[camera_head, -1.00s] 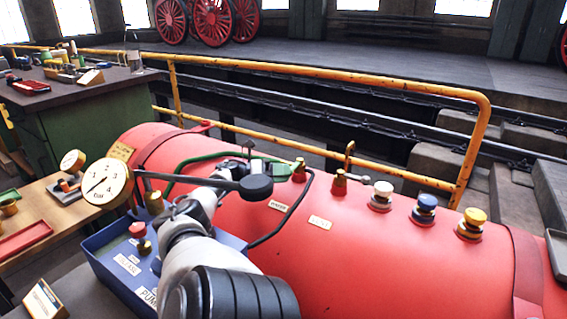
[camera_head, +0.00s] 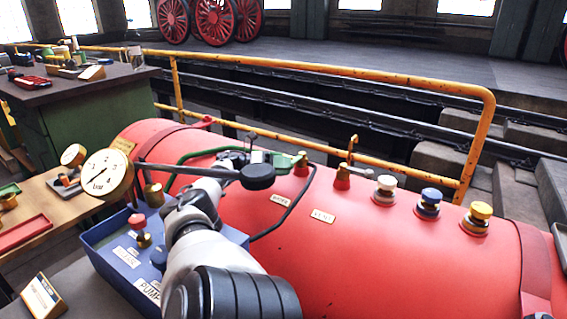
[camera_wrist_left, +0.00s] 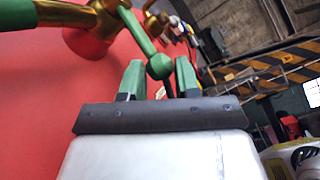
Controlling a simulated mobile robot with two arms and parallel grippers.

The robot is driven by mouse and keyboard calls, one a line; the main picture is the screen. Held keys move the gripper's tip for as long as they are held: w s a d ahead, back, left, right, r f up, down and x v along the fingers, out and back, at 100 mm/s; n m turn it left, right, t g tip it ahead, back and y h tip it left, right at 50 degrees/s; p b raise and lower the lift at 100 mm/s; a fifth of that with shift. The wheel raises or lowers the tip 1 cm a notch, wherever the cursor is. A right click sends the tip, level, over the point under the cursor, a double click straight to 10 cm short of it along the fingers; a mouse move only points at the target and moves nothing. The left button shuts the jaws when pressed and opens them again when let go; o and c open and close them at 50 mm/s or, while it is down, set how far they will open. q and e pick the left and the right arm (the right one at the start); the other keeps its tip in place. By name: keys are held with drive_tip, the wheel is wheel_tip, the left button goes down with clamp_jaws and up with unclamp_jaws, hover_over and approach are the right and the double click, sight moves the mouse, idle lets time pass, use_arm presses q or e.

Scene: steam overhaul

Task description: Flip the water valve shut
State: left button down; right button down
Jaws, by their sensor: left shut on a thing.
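The water valve (camera_head: 301,168) is a brass body on a red base, on top of the red boiler (camera_head: 400,260), by a small label plate. In the left wrist view the valve (camera_wrist_left: 90,38) shows close up, with a green lever (camera_wrist_left: 138,35) that ends in a green ball. My left gripper (camera_head: 268,160) is beside the valve, on its left. In the wrist view its two green fingertips (camera_wrist_left: 159,78) stand on either side of the lever's ball end, shut on the lever. In the head view my arm and a black disc partly hide the gripper. My right gripper is not in view.
A second valve (camera_head: 343,177) with an upright brass handle stands just right. White (camera_head: 385,190), blue (camera_head: 429,203) and yellow (camera_head: 478,218) knobs follow. A gauge (camera_head: 106,174) and a blue pump box (camera_head: 120,278) are left. A yellow railing (camera_head: 330,72) runs behind.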

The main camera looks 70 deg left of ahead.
use_arm(q)
drive_tip(key=c, duration=1.2)
unclamp_jaws()
drive_tip(key=shift+a+r, duration=0.1)
drive_tip(key=shift+r, duration=0.2)
drive_tip(key=o, duration=0.4)
drive_tip(key=shift+f, duration=0.15)
drive_tip(key=shift+s, duration=0.1)
